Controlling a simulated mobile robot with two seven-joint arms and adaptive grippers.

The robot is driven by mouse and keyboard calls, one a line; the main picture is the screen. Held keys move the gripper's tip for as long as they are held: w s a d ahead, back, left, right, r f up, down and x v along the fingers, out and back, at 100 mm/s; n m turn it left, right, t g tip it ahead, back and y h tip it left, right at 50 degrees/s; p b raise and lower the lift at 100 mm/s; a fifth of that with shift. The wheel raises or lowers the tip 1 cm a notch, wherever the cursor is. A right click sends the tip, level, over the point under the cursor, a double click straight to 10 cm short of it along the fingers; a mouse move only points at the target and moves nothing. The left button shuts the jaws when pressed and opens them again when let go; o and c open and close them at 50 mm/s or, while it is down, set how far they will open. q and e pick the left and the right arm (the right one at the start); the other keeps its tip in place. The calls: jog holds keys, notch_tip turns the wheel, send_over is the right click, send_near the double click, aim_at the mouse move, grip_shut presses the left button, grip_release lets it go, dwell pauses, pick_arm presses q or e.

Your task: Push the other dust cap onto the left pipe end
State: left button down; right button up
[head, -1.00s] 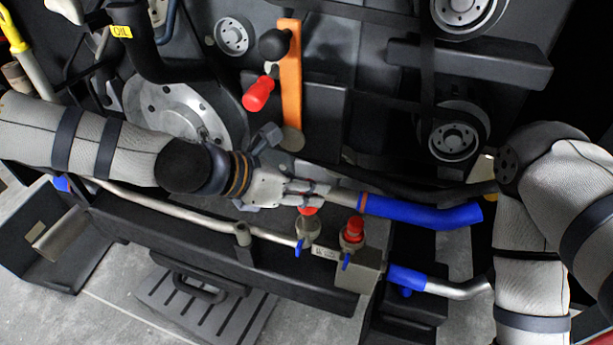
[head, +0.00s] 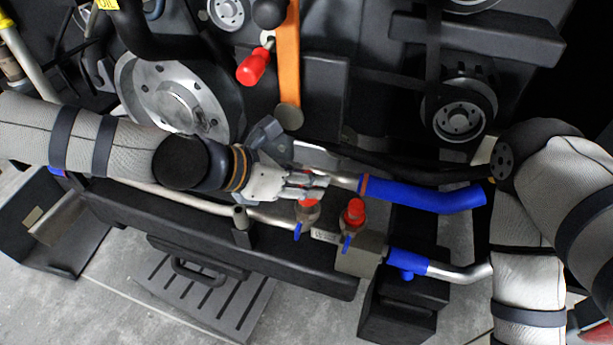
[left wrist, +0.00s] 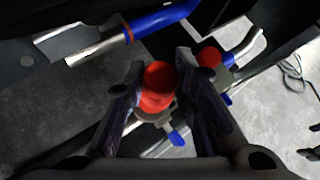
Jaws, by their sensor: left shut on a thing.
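My left gripper (head: 316,190) is shut on a red dust cap (head: 307,204) at the left pipe end (head: 305,218). In the left wrist view the cap (left wrist: 157,78) is between the two dark fingers (left wrist: 160,90), directly over the metal fitting (left wrist: 150,117) with a blue lever. I cannot tell how far down the cap sits. A second red cap (head: 354,212) sits on the right pipe end, apart from the gripper. It also shows in the left wrist view (left wrist: 209,57). My right gripper is out of view.
A blue hose (head: 425,196) runs just right of my left gripper. An orange lever (head: 287,60) with a red-handled part (head: 253,68) stands behind. A dark beam (head: 210,225) carries the pipes, and a metal block (head: 360,256) is below the right cap.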

pick_arm(q)
jog(key=shift+f, duration=0.15)
dwell(0.3)
jog(key=shift+f, duration=0.35)
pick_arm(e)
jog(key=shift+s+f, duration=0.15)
pick_arm(q)
jog(key=shift+f+b, duration=0.35)
jog(key=shift+f, duration=0.25)
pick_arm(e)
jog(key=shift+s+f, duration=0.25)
pick_arm(q)
jog(key=shift+f, duration=0.65)
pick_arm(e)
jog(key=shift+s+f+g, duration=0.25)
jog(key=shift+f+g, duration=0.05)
pick_arm(q)
jog(key=shift+f+b, duration=0.5)
jog(key=shift+f, duration=0.05)
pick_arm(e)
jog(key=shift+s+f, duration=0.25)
pick_arm(q)
jog(key=c, duration=1.3)
grip_release()
jog(key=shift+s, duration=0.1)
